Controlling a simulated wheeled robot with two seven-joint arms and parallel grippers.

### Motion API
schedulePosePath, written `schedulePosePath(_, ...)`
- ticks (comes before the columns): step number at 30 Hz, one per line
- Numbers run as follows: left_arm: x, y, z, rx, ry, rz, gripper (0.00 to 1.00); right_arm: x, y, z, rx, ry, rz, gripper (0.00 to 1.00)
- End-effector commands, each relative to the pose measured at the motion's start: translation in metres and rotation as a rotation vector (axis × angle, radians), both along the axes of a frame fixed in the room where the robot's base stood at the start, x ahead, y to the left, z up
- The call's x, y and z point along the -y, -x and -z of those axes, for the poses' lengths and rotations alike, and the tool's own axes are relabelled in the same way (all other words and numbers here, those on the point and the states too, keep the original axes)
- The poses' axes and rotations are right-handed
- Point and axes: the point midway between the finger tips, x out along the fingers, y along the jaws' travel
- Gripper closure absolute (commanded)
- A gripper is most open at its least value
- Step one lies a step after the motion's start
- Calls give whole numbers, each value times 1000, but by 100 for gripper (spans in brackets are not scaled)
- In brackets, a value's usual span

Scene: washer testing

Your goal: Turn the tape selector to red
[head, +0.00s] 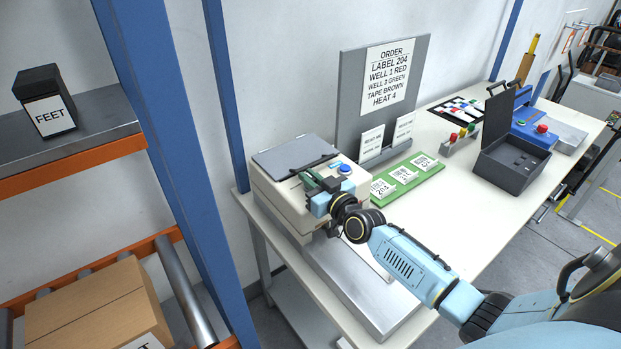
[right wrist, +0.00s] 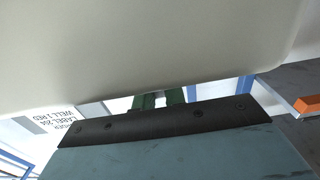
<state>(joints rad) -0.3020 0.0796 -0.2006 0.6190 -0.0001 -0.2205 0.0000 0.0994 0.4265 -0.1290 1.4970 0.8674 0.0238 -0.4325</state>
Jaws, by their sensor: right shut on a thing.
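A cream machine (head: 278,198) with a grey lid (head: 293,157) and a blue button (head: 344,169) stands at the near left end of the white table. My right gripper (head: 312,181) is at the top front of this machine, next to the blue button. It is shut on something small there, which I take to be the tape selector. The gripper hides the selector, and I cannot see its setting. In the right wrist view the machine's cream body (right wrist: 150,50) fills the top, and the green fingers (right wrist: 160,99) are partly covered. My left gripper is out of view.
A grey order board (head: 388,85) reads "TAPE BROWN" among its lines. A green tray (head: 408,178) with labels lies right of the machine. An open dark box (head: 512,160) stands farther right. A blue rack post (head: 175,150) rises at the left. The table's front right is clear.

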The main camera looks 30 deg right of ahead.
Motion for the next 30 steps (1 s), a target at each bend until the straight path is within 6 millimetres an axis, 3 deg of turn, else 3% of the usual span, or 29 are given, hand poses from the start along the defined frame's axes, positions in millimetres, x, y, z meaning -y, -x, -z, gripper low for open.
schedulePosePath(8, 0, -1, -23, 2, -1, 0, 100, -1, 1, -3, -2, -5, 67, 100)
schedulePosePath(21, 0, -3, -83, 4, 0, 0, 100, -4, 0, -3, -6, -12, 364, 100)
schedulePosePath(30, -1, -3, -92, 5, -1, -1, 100, -4, -1, 0, -4, -8, 602, 100)
